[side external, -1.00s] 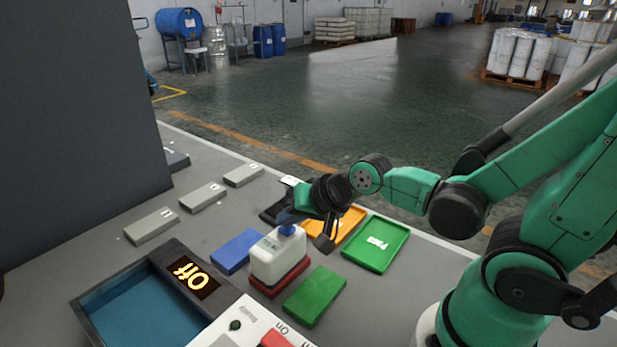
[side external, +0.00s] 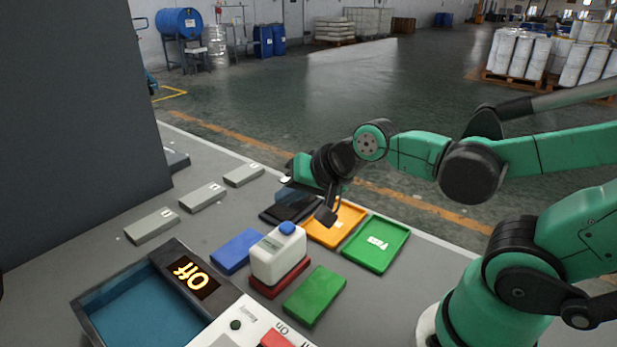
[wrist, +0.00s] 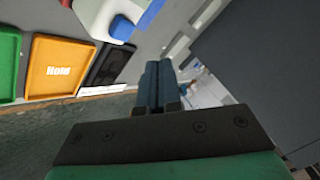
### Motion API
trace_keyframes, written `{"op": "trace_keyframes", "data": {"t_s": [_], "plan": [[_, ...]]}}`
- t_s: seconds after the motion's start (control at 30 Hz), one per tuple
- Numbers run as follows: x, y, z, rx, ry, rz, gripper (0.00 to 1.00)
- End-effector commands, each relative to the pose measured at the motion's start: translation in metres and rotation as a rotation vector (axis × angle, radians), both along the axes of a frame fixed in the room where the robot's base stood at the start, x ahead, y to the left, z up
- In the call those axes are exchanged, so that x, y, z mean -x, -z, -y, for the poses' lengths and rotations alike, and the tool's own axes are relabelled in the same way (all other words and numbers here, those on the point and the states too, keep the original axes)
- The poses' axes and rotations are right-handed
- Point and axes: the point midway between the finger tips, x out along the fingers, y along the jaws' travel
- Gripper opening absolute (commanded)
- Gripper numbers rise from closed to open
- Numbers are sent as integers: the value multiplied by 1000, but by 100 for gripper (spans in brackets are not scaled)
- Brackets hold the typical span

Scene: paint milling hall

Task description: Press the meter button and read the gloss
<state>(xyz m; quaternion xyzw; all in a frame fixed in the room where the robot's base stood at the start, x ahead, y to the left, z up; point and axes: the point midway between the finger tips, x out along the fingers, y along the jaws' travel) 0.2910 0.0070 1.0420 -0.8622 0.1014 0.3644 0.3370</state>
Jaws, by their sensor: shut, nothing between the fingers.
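A white block-shaped body (side external: 278,259) with a blue round top (side external: 288,228) stands upright on a red block (side external: 279,283); I cannot tell if it is the meter. It also shows at the top of the wrist view (wrist: 92,14). A display reading "Off" (side external: 194,277) is on the dark rim of a blue-floored tank (side external: 143,312). My gripper (side external: 288,194) is shut and empty, above the black tray (side external: 272,215) and beyond the blue top. Its closed fingers (wrist: 155,85) show in the wrist view. No gloss value shows.
Blue (side external: 236,251) and green (side external: 315,295) blocks flank the white body. An orange tray (side external: 333,231) and a green tray (side external: 376,244) lie along the bench edge. A white control box (side external: 240,329) with a red switch is in front. Grey bars (side external: 152,226) lie left, near a dark wall.

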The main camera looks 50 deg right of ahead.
Motion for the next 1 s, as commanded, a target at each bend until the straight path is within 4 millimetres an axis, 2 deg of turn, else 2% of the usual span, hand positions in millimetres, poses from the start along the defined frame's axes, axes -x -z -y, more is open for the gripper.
{"op": "trace_keyframes", "data": {"t_s": [0.1, 0.3, 0.87, 1.0], "plan": [[-1, -12, 0, 0, 0, 0, 0], [0, -22, 0, 0, 0, 0, 0], [0, -23, 0, 1, -1, 0, 0], [7, -18, 1, 109, -96, -27, 0]]}}
